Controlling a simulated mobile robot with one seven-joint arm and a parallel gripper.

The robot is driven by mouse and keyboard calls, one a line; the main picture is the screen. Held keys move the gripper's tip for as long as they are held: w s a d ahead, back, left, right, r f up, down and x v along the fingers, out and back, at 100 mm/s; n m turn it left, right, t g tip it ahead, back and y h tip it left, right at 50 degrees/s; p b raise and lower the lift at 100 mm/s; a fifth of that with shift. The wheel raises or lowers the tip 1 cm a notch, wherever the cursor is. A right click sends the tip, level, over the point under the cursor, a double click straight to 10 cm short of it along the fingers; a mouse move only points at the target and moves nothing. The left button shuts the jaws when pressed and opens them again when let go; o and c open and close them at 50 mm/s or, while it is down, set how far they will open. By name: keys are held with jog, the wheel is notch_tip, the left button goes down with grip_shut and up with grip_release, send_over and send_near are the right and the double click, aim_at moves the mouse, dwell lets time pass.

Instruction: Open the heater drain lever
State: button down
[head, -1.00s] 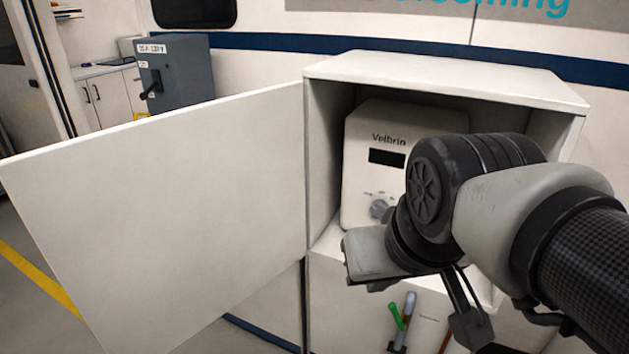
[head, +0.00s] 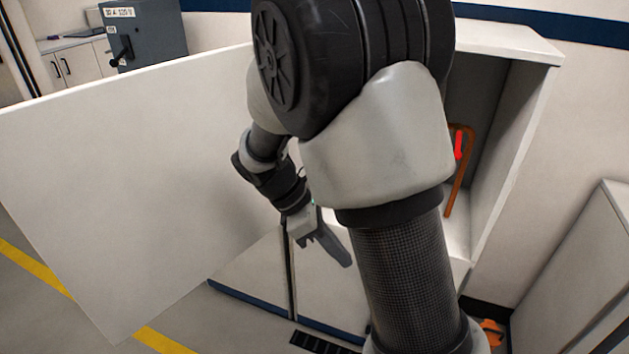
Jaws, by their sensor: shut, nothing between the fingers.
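A red lever handle (head: 459,145) hangs on a copper pipe (head: 463,175) inside the open cabinet (head: 510,130), right of my arm. I cannot tell whether it is the heater drain lever. The white heater and the green-handled lever below it, both seen earlier, are now hidden behind my arm. My gripper (head: 346,262) is shut and empty, pointing down and to the right in front of the cabinet's lower front. It is apart from the red handle, which is up and to its right.
The large white cabinet door (head: 130,190) stands open across the left, close to my forearm. A grey box with a black lever (head: 145,35) is at the back left. A grey unit (head: 585,270) stands at the right. An orange object (head: 493,332) lies low beside my arm.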

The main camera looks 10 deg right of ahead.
jog(key=w+f+n+t+h+b, duration=0.15)
jog(key=f+n+t+h, duration=0.25)
jog(key=f+n, duration=0.6)
jog(key=w+f+n+t+h, duration=0.2)
jog(key=f+n+t+h, duration=0.2)
jog(key=f+n, duration=0.6)
jog(key=w+f+n+t+h+b, duration=0.1)
jog(key=f+n+t+h, duration=0.25)
jog(key=f+n, duration=0.65)
jog(key=w+d+r, duration=0.1)
jog(key=w+d, duration=0.1)
jog(key=d, duration=0.4)
jog(key=w+d+r+m, duration=0.1)
jog(key=w+d, duration=0.2)
jog(key=d, duration=0.3)
jog(key=shift+w+d+r+h+p, duration=0.25)
jog(key=shift+w+h+p, duration=0.05)
jog(key=shift+h, duration=0.15)
